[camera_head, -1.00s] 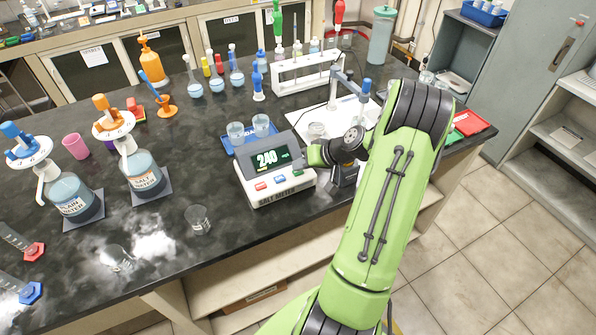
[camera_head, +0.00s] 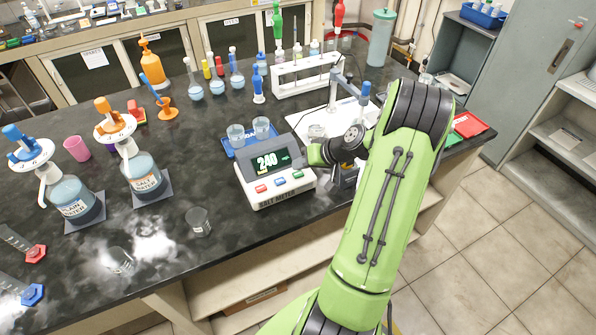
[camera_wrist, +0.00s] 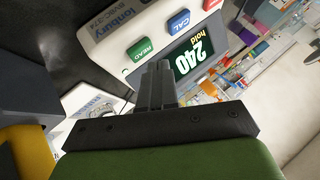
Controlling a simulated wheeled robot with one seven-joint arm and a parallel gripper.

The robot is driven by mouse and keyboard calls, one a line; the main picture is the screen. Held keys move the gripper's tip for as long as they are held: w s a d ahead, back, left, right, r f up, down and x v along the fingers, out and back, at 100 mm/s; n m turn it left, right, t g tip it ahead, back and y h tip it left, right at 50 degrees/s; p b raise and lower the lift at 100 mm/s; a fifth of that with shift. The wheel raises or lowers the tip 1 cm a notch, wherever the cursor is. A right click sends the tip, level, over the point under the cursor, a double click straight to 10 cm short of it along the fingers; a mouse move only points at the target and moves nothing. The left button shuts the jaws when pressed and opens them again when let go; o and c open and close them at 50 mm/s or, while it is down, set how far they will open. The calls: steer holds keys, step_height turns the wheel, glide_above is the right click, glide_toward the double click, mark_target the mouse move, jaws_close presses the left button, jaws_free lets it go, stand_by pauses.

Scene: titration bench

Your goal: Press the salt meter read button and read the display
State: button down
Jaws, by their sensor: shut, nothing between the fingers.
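The salt meter (camera_head: 283,196) is a white box with a dark tilted display (camera_head: 268,162) on the bench. The display reads 240 in the wrist view (camera_wrist: 194,61), with "hold" beside it; a decimal point is not clear. Its front has a red, a blue CAL (camera_wrist: 178,23) and a green READ button (camera_wrist: 140,48). The green button also shows in the head view (camera_head: 298,174). My gripper (camera_wrist: 162,68) is shut and empty, its fingertips close beside the READ button at the display's edge. I cannot tell whether they touch. In the head view my arm's end hides the fingertips.
Two beakers on a blue tray (camera_head: 232,148) stand behind the meter. A stirrer stand (camera_head: 333,95) is behind my wrist. An empty beaker (camera_head: 198,222) stands in front left. Salt water (camera_head: 146,178) and plain water (camera_head: 75,202) bottles stand further left. Bare bench lies between.

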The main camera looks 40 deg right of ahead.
mark_target(301, 174)
step_height(301, 174, up, 5)
steer(key=p, duration=0.3)
stand_by(0.4)
stand_by(0.6)
